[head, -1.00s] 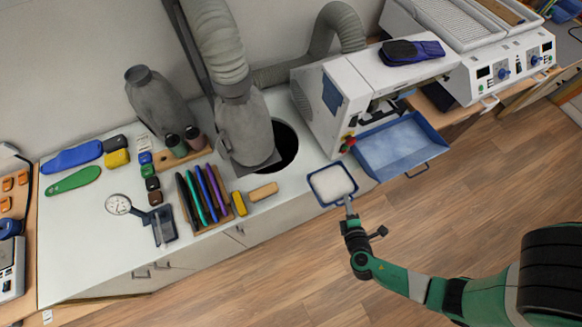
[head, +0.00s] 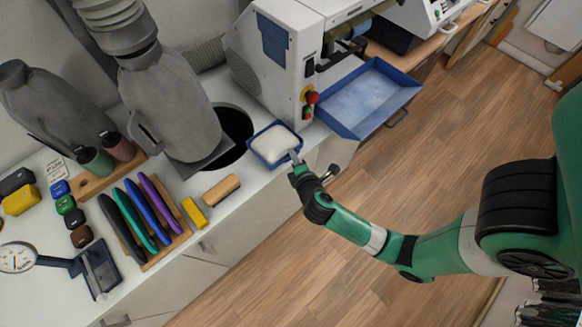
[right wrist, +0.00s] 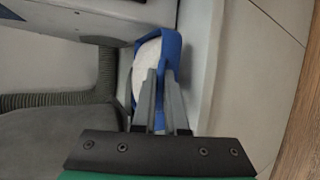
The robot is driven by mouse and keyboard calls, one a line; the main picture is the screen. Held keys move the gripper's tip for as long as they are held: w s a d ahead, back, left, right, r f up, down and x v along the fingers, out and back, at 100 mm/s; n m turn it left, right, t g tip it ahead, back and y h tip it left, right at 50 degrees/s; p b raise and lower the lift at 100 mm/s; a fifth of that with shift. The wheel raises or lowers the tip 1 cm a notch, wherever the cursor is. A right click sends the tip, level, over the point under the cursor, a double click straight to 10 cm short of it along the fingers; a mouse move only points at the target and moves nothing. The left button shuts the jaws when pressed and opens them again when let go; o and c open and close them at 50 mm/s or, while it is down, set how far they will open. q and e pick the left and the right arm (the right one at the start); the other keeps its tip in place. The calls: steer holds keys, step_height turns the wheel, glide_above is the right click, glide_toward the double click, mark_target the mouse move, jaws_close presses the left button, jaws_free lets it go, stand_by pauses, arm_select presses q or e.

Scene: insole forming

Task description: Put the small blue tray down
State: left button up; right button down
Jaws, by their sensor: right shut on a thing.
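The small blue tray (head: 272,158) holds a heap of white material (head: 274,142). It is by the front edge of the white bench, just right of the dark round hole. My right gripper (head: 296,160) is shut on the tray's near right rim. In the right wrist view the gripper's fingers (right wrist: 160,98) reach onto the blue tray (right wrist: 172,50), with the white heap beside them. I cannot tell whether the tray's underside touches the bench. My left gripper is not in view.
A larger blue drawer tray (head: 368,98) juts from the white machine (head: 270,50) on the right. The dark hole (head: 236,124) and a grey bagged duct (head: 170,105) are left of the small tray. A wooden block (head: 221,187) and several coloured tools lie further left.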

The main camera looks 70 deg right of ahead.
mark_target(278, 145)
steer(key=shift+w+d+f, duration=0.1)
steer(key=shift+w+f, duration=0.05)
steer(key=shift+w, duration=0.1)
steer(key=f+b, duration=0.2)
steer(key=f, duration=0.1)
steer(key=f+b, duration=0.1)
steer(key=shift+w+d+f+b, duration=0.15)
steer(key=shift+w+b, duration=0.15)
steer(key=shift+b, duration=0.05)
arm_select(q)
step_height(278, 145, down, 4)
arm_select(e)
steer(key=c, duration=1)
jaws_free()
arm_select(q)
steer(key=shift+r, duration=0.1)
arm_select(e)
steer(key=shift+o, duration=0.2)
steer(key=shift+r, duration=0.2)
